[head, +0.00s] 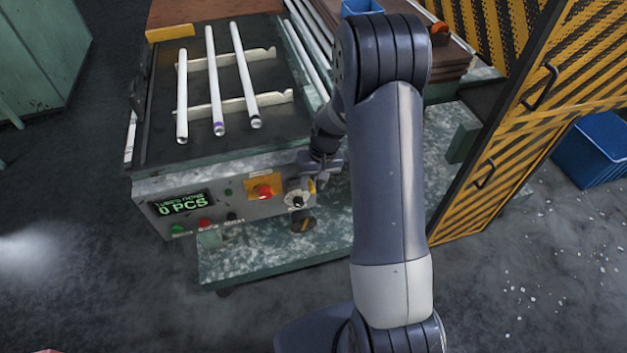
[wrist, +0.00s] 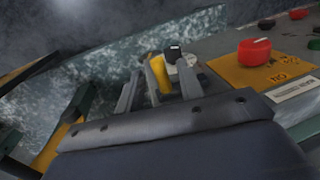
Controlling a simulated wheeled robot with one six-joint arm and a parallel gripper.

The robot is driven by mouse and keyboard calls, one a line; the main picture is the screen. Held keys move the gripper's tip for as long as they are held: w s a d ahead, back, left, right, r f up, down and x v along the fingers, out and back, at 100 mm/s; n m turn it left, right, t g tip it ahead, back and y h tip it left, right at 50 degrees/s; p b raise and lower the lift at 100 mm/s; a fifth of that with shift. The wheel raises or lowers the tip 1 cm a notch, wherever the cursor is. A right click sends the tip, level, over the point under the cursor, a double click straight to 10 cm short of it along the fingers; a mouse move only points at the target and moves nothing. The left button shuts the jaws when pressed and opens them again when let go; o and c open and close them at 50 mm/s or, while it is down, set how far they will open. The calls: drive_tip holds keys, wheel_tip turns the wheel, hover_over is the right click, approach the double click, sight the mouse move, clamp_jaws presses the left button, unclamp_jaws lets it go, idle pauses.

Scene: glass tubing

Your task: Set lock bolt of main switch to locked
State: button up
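The control panel (head: 230,206) is on the front of the green machine. It carries a red knob (head: 263,191) on a yellow plate, also in the wrist view (wrist: 254,51), and a black knob on a pale disc (head: 297,199), also in the wrist view (wrist: 173,52). A yellow bar (wrist: 159,75), possibly the lock bolt, stands beside the black knob; its yellow shows in the head view (head: 311,186). My gripper (head: 320,172) is at the panel's right end. In the wrist view its grey fingers (wrist: 158,82) stand apart around the yellow bar. Contact is unclear.
White glass tubes (head: 216,80) lie on the machine top. A small display (head: 182,204) reads 0 PCS, with buttons (head: 204,222) below. A yellow-black striped door (head: 490,150) and a blue bin (head: 597,150) are to the right. The floor at the left front is clear.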

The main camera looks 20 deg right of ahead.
drive_tip(key=shift+c, duration=0.3)
clamp_jaws()
drive_tip(key=shift+a, duration=0.1)
